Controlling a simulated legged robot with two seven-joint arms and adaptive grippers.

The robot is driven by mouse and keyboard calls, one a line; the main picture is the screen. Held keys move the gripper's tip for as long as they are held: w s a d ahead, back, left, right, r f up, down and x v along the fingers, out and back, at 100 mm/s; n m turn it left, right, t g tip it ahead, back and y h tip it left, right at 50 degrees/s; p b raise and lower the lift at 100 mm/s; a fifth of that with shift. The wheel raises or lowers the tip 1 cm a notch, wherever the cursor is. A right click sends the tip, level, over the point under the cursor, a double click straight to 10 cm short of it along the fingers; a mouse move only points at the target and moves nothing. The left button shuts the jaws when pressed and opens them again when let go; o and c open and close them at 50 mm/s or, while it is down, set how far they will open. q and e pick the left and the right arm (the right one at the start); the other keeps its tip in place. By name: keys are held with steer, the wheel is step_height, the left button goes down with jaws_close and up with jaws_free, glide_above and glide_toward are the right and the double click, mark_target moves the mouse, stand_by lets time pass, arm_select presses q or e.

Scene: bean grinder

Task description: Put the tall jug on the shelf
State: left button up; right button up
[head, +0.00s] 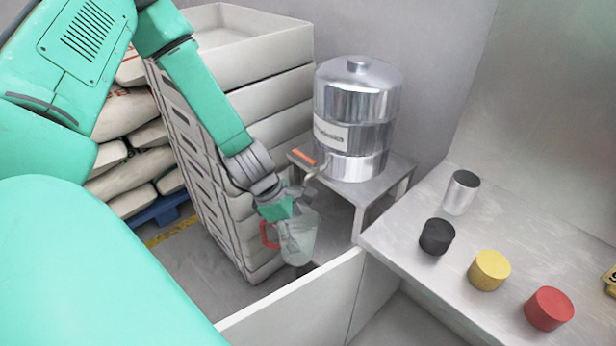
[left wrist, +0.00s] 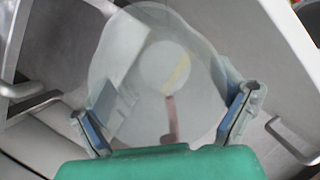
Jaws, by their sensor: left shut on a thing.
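The tall jug (head: 299,239) is clear, with a red handle (head: 267,235) on its left side in the head view. My left gripper (head: 288,205) is shut on the jug's upper part and holds it in front of the small metal stand. In the left wrist view the clear jug (left wrist: 165,65) lies between the two fingers of the left gripper (left wrist: 164,102), and I look down through it. Which surface is the shelf is not clear from these views. My right gripper is not in view.
A metal dispenser (head: 357,105) with an orange-handled tap stands on the stand (head: 375,190). Stacked grey crates (head: 225,165) rise behind my arm. A white panel (head: 300,305) is just below the jug. The metal counter (head: 400,250) holds a metal cup (head: 461,194) and black, yellow and red items.

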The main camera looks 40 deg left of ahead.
arm_select(q)
step_height(320, 180, down, 12)
steer(key=b, duration=1)
steer(key=w+a, duration=0.2)
steer(key=w, duration=0.1)
steer(key=w+a, duration=0.3)
steer(key=w, duration=0.1)
steer(key=w+a+b, duration=0.1)
steer(key=w+a, duration=0.2)
steer(key=w, duration=0.1)
steer(key=shift+w+a+f, duration=0.2)
steer(key=shift+a, duration=0.05)
steer(key=w+a, duration=0.2)
steer(key=w, duration=0.1)
steer(key=shift+w+b, duration=0.15)
steer(key=shift+b, duration=0.25)
steer(key=shift+f, duration=0.25)
steer(key=shift+a, duration=0.15)
steer(key=o, duration=1)
steer(key=shift+r, duration=0.1)
